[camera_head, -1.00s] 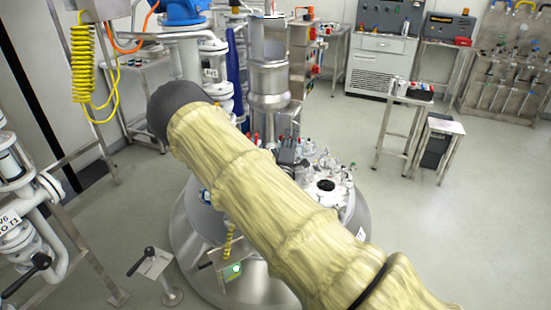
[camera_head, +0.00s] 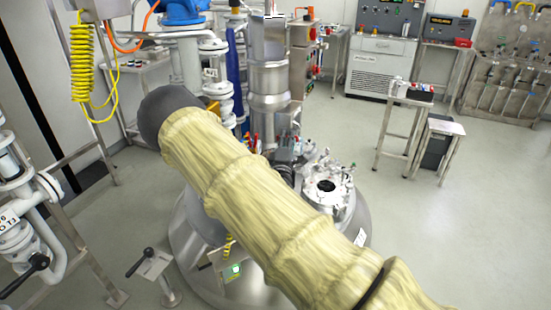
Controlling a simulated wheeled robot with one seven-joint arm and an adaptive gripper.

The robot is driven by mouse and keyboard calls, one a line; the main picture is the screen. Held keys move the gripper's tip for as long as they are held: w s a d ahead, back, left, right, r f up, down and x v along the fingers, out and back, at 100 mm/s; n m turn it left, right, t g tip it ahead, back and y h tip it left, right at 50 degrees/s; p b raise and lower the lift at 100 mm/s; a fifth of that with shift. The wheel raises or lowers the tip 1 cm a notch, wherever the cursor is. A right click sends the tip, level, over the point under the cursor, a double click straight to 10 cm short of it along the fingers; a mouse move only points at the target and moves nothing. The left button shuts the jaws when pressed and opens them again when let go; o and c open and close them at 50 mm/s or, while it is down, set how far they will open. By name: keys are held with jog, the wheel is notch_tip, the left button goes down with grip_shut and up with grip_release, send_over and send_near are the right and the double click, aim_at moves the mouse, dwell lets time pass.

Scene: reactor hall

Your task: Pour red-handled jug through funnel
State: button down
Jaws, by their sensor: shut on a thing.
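My arm in its pale yellow sleeve crosses the middle of the view from lower right to upper left and ends in a dark rounded cap. My gripper is not visible; the arm hides what lies behind it. I cannot make out the red-handled jug or the funnel. The steel reactor vessel (camera_head: 190,232) stands below and behind the arm. Its lid carries several fittings and a round port with a dark centre (camera_head: 326,186), seen just right of the arm. A small orange-tan piece (camera_head: 213,106) shows beside the dark cap; I cannot tell what it is.
Behind the vessel stands a steel column (camera_head: 269,80) with pipes. A lever on a stand (camera_head: 150,265) is at the lower left, near white valve piping (camera_head: 30,235). A small steel table (camera_head: 412,98) stands at right. The floor at lower right is clear.

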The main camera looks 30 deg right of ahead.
jog(key=shift+w+a+r+n+b, duration=0.15)
jog(key=shift+w+n+b, duration=0.2)
jog(key=shift+n, duration=0.25)
